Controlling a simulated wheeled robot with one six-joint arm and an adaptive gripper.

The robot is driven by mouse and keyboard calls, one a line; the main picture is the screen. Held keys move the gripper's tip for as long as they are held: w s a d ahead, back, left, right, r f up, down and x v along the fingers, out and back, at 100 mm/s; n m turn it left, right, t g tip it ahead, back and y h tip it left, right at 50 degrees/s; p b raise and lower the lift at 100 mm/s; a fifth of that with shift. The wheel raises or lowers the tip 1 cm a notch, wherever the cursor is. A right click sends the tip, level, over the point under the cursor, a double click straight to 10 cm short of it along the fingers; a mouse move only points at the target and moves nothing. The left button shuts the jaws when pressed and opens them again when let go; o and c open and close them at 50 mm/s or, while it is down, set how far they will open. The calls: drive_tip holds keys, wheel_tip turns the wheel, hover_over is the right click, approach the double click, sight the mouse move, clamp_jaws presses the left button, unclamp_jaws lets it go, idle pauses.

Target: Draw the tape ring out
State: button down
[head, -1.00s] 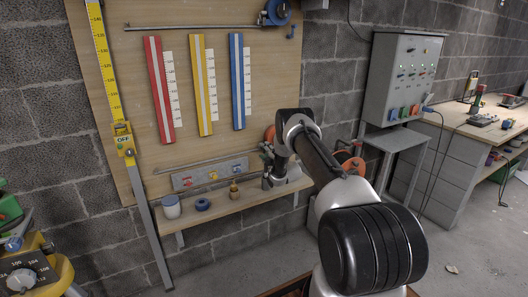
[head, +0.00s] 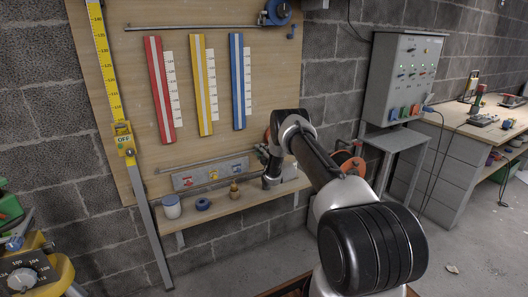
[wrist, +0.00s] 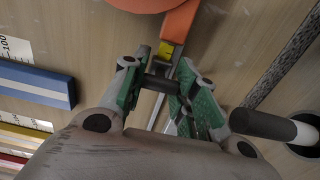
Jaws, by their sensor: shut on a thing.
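The tape ring shows in the wrist view as a short dark bar (wrist: 160,83) between the green-padded fingertips. My gripper (wrist: 158,82) is shut on it. Just beyond the bar is a yellow piece (wrist: 166,48) at the end of an orange strip or mouth (wrist: 180,22), below an orange reel (wrist: 140,4) cut off by the top edge. In the head view my gripper (head: 263,153) is at the board's lower right, above the shelf. The ring itself is hidden there.
Red, yellow and blue strips (head: 240,82) with white scales hang on the board. The shelf (head: 225,207) below holds a pale cup (head: 171,207), a blue ring (head: 203,204) and a brass piece (head: 234,192). A grey control box (head: 403,75) stands right.

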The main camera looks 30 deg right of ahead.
drive_tip(key=a, duration=1.3)
drive_tip(key=shift+s, duration=0.25)
drive_tip(key=c, duration=1.1)
unclamp_jaws()
drive_tip(key=s, duration=1.2)
drive_tip(key=shift+d, duration=0.2)
